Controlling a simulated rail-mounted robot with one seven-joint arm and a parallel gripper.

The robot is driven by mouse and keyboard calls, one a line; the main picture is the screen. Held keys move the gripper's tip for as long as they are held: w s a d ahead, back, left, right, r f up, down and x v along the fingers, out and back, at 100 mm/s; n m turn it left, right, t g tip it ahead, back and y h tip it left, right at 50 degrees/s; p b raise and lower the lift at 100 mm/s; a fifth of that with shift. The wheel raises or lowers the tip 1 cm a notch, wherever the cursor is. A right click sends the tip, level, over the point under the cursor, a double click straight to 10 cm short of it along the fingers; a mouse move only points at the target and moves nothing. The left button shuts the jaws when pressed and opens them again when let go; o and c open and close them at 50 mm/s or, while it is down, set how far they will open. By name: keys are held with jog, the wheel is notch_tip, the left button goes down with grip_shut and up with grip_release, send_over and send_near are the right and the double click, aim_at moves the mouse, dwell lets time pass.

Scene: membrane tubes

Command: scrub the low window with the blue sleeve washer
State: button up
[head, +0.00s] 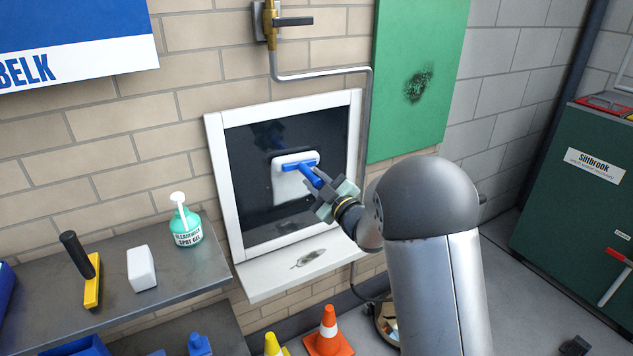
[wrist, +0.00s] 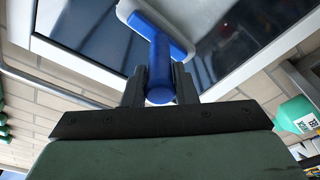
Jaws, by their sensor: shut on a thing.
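The low window (head: 250,200) has a dark pane in a white frame, set in the brick wall. My gripper (head: 326,190) is in front of the pane's right half, shut on the blue handle of the sleeve washer (head: 297,161). The washer's white sleeve lies at or very near the glass; I cannot tell if it touches. A pale patch shows on the pane just below the sleeve. In the wrist view the blue handle (wrist: 159,75) sits between my gripper's fingers (wrist: 160,92), with the window frame (wrist: 262,62) behind.
A white sill (head: 270,279) with a grey smudge juts out below the window. A metal pipe (head: 368,120) runs down close to the right frame. A shelf (head: 120,300) at left holds a spot gel bottle (head: 187,226). Cones (head: 328,332) stand below.

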dwell(0.5)
jog(key=shift+f+b, duration=1.45)
jog(key=shift+b, duration=0.1)
jog(key=shift+f+b, duration=1.45)
jog(key=shift+b, duration=0.05)
jog(key=shift+f+b, duration=1.4)
grip_shut()
jog(key=shift+a, duration=0.1)
jog(key=shift+f+b, duration=1.45)
